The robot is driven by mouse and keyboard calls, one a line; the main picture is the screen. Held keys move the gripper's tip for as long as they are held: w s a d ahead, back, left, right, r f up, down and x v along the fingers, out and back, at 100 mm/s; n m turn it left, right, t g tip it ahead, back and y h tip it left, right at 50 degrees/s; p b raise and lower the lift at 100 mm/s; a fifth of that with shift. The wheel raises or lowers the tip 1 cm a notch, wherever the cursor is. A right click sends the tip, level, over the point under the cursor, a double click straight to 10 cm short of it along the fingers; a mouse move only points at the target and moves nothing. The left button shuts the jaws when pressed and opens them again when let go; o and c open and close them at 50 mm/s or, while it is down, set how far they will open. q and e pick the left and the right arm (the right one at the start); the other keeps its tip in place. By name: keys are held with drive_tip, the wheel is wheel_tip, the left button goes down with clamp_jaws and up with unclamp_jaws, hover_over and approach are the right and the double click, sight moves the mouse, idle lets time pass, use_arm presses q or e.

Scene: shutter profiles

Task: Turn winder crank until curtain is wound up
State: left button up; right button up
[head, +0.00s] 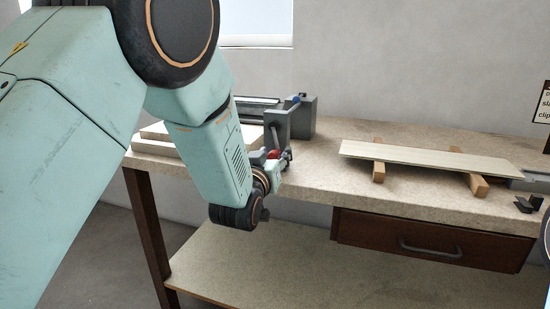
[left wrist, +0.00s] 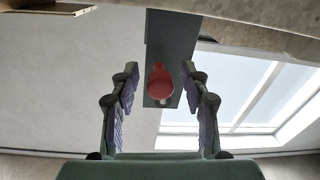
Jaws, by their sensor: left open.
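The winder (head: 300,118) is a grey block at the back left of the bench, with a grey crank arm (head: 277,125) on its front side. A red crank knob (head: 273,154) sits at the arm's lower end, partly hidden by my left gripper (head: 284,160). In the left wrist view, the red knob (left wrist: 160,83) on the grey crank arm (left wrist: 170,45) lies between the spread fingers of my left gripper (left wrist: 160,76). The fingers are open, with gaps on both sides of the knob. I cannot make out the curtain clearly. My right gripper is out of view.
A pale slat (head: 430,158) rests on two wooden blocks at the bench's right. Pale boards (head: 160,145) lie at the left end, behind my arm. A drawer (head: 430,242) is under the bench top (head: 340,190). A small dark clip-like part (head: 527,204) lies near the right edge.

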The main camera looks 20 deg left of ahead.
use_arm(q)
drive_tip(key=shift+d, duration=0.2)
drive_tip(key=shift+c, duration=0.3)
drive_tip(key=shift+a, duration=0.1)
drive_tip(key=c, duration=0.6)
clamp_jaws()
